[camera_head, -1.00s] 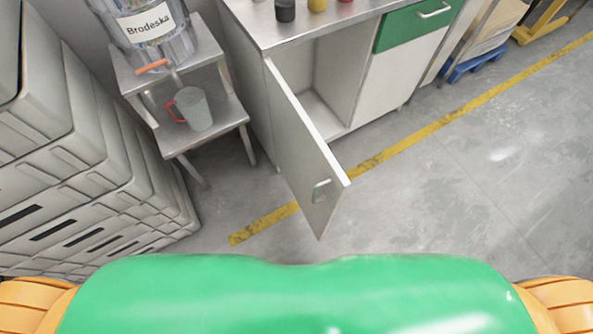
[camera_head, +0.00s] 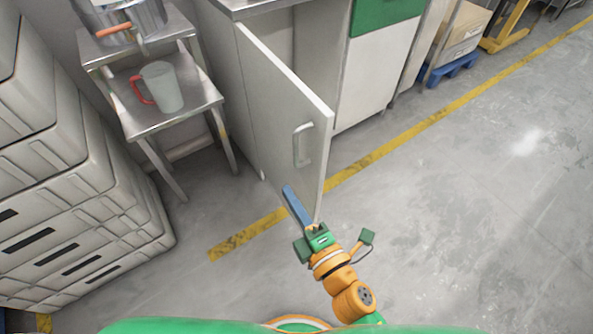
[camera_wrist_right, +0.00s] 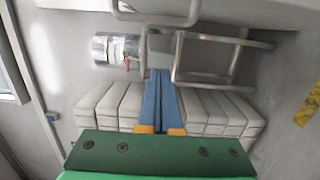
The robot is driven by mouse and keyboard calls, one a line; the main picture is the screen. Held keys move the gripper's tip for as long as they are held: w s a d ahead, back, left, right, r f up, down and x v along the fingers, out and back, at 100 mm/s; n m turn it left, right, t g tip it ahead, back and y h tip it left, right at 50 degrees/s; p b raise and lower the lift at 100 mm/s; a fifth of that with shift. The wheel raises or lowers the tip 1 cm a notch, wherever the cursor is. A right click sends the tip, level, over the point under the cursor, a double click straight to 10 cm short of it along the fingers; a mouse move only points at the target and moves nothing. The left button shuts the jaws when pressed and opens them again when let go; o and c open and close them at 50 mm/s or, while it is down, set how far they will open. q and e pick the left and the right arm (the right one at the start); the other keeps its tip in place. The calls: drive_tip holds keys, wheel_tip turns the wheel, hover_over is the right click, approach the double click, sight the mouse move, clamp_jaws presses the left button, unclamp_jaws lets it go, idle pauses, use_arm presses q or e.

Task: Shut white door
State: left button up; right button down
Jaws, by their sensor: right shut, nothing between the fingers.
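The white door (camera_head: 268,115) of the cabinet stands open, swung out toward me, with its handle (camera_head: 302,145) on the face turned to the left. My right gripper (camera_head: 288,190) is shut and empty, its blue fingers on the handle side of the door, near its lower free corner. I cannot tell whether they touch it. In the right wrist view the shut fingers (camera_wrist_right: 161,74) point away from the camera, and a handle (camera_wrist_right: 155,18) shows at the top. My left gripper is not in view.
A metal stand (camera_head: 207,92) with a grey mug (camera_head: 163,88) is left of the door. Stacked grey crates (camera_head: 75,165) fill the left side. The floor right of the door is clear, crossed by a yellow line (camera_head: 400,140).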

drive_tip(key=w, duration=0.7)
drive_tip(key=shift+w+d+p, duration=0.15)
drive_tip(key=shift+d+p, duration=0.05)
drive_tip(key=shift+p, duration=0.15)
